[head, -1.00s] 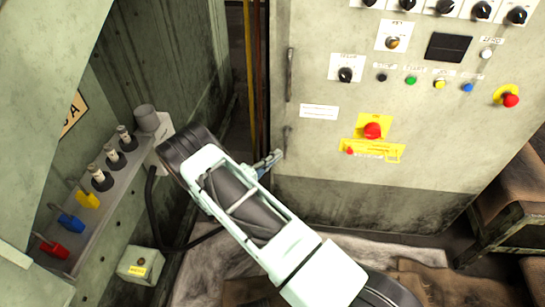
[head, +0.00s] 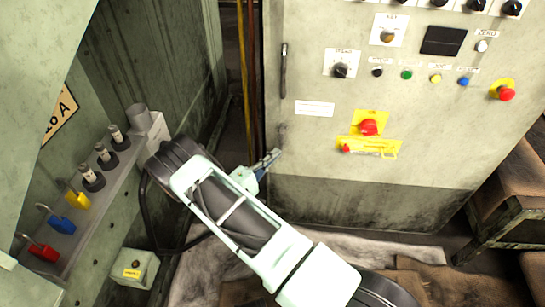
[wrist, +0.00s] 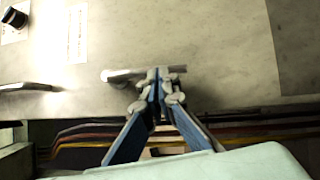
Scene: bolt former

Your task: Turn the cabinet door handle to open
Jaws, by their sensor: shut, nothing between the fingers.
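The grey control cabinet (head: 330,215) has two slim metal handles along its left edge. The upper handle (head: 284,70) stands upright, and its end shows at the left of the wrist view (wrist: 25,86). The lower handle (wrist: 125,73) lies just left of my fingertips in the wrist view, and its right end is partly hidden behind them. My gripper (head: 274,156) is shut and empty, with its tips at the cabinet's left edge, just below the upper handle. It also shows in the wrist view (wrist: 161,74). I cannot tell whether the tips touch the lower handle.
A red rotary switch (head: 368,127) on a yellow plate and several knobs and buttons sit on the cabinet front. At left, a shelf (head: 92,215) holds padlocks and cylinders. A brown bench (head: 505,190) stands at right. Yellow and red pipes (head: 247,80) run beside the cabinet.

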